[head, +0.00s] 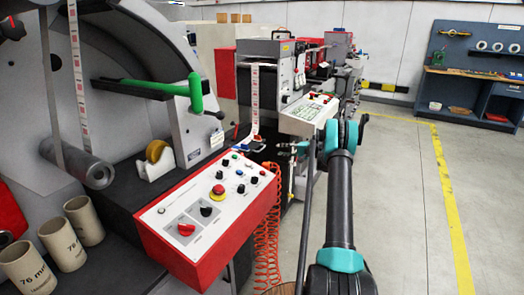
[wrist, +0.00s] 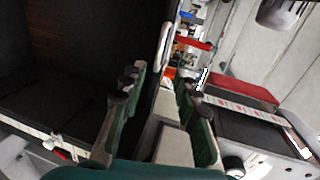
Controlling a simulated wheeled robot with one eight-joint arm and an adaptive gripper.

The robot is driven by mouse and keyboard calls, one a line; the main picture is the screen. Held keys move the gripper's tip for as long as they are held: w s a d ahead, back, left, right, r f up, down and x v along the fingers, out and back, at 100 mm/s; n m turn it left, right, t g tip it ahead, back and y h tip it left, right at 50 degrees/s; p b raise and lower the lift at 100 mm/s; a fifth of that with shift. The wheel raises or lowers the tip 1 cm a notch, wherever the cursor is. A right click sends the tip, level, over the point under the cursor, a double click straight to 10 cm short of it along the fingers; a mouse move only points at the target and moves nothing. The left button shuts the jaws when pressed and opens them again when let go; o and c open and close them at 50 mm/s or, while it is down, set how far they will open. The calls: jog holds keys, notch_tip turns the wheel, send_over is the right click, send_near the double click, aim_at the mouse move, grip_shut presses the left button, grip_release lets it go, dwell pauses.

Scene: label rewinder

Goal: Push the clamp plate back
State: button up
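I cannot pick out the clamp plate with certainty. In the head view, a dark flat bar with a green handle (head: 185,90) reaches across the front of the near machine. In the wrist view, a red plate (wrist: 243,88) lies at the right, with a printed label strip (wrist: 250,112) beside it over a dark surface. My gripper (wrist: 158,82) has its two dark green fingers spread apart, with nothing held between them. In the head view, my arm reaches forward to the right of the machines, and the fingers are small and hard to make out there.
A red and white control panel (head: 210,205) juts out at the front left. Cardboard cores (head: 84,221) and a tape dispenser (head: 156,160) stand on the machine's ledge. An orange coiled hose (head: 267,235) hangs beside it. The floor (head: 405,200) at right is clear, before a blue workbench (head: 470,85).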

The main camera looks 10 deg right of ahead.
aim_at(262, 149)
jog(key=x, duration=1.3)
jog(key=shift+a, duration=0.1)
jog(key=shift+c, duration=0.6)
grip_shut()
